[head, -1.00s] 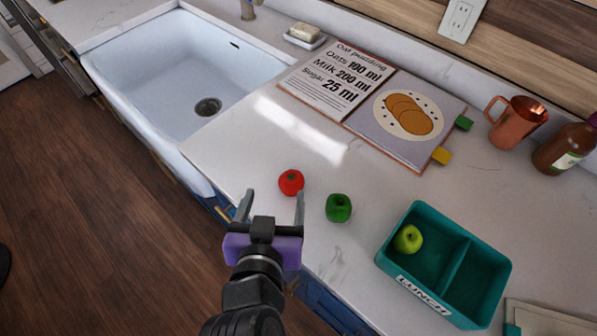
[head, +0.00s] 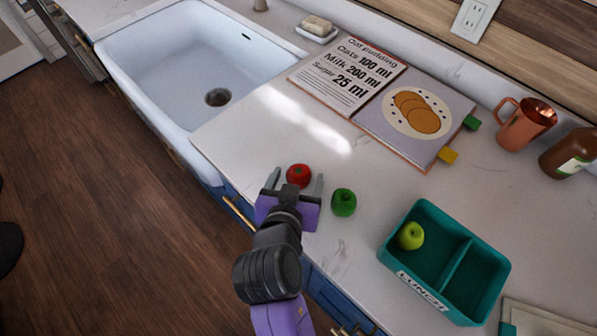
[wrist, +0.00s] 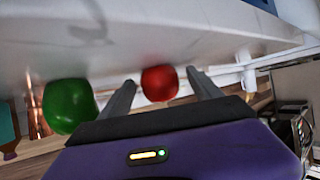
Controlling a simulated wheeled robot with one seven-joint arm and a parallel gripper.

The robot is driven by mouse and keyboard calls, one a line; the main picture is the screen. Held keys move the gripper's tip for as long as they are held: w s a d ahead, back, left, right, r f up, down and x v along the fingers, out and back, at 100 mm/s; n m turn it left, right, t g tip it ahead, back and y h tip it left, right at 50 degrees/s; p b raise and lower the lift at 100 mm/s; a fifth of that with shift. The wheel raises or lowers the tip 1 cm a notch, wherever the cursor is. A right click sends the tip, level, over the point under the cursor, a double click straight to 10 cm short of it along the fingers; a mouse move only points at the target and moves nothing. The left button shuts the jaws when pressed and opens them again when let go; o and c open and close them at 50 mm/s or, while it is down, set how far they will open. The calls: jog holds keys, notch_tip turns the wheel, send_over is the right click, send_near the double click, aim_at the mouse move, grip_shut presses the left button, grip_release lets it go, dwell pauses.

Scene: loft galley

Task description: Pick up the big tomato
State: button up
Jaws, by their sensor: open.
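The big tomato (head: 298,175) is red and round and lies on the white counter near its front edge. It also shows in the wrist view (wrist: 160,83), between the fingers and beyond their tips or level with them; I cannot tell which. My gripper (head: 296,182) is open and empty, with one finger to each side of the tomato. Its fingers also show in the wrist view (wrist: 158,84). A green pepper-like vegetable (head: 343,202) stands just right of my gripper, and shows at the left in the wrist view (wrist: 69,106).
A teal lunch box (head: 391,263) with a green apple (head: 411,236) in one compartment stands at the right. A white sink (head: 150,75) is at the left. An open recipe book (head: 440,145), copper mug (head: 524,125) and brown bottle (head: 567,154) are farther back.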

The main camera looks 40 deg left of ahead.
jog(key=c, duration=1.5)
jog(key=shift+r, duration=0.2)
